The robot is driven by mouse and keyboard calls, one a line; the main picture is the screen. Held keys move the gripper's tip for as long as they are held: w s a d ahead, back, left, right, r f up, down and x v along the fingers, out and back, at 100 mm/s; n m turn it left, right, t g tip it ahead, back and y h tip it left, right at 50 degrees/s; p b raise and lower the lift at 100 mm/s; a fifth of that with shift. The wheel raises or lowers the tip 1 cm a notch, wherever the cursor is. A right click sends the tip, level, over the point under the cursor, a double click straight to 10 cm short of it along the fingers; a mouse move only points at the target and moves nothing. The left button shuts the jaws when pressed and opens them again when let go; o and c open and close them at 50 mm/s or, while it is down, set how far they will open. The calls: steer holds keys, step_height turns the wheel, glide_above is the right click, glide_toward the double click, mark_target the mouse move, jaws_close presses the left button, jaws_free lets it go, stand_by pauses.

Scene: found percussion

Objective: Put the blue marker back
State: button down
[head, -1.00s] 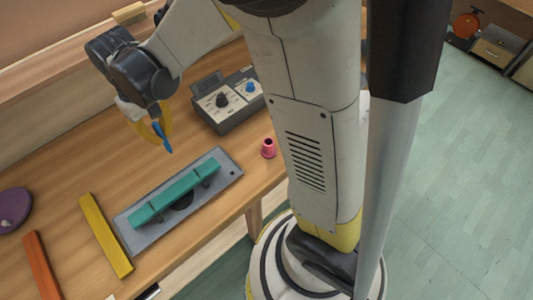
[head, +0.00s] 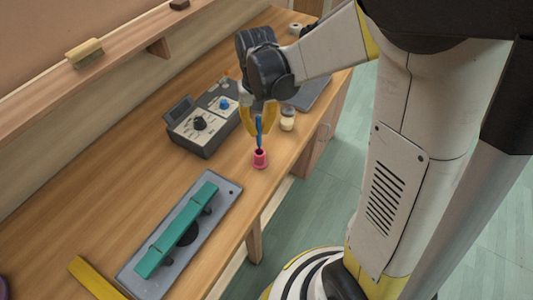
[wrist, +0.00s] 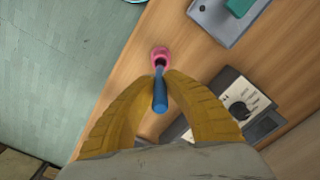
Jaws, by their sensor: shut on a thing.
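The blue marker (head: 259,133) is held upright between the yellow fingers of my gripper (head: 259,122). In the wrist view the marker (wrist: 160,93) sits between the fingertips of my gripper (wrist: 160,82). A small pink holder (head: 260,159) with a dark opening stands on the table, directly below the marker in the head view. The pink holder (wrist: 160,56) also shows just beyond the marker's far end in the wrist view. The marker's lower tip is at or just above the opening; I cannot tell whether it has entered.
A grey control box (head: 203,124) with black and blue knobs stands left of the gripper. A grey plate (head: 225,190) bearing a teal bar (head: 178,232) lies at the front. A small jar (head: 287,119) stands to the right. The table edge is close to the holder.

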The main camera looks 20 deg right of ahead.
mark_target(259, 146)
step_height(259, 146, down, 3)
steer(key=shift+w+f+b, duration=0.1)
steer(key=shift+w+b, duration=0.05)
steer(key=shift+b, duration=0.15)
steer(key=shift+f+b, duration=0.6)
steer(key=shift+f, duration=1.4)
steer(key=c, duration=1.5)
jaws_free()
steer(key=shift+f, duration=0.1)
steer(key=shift+c, duration=0.2)
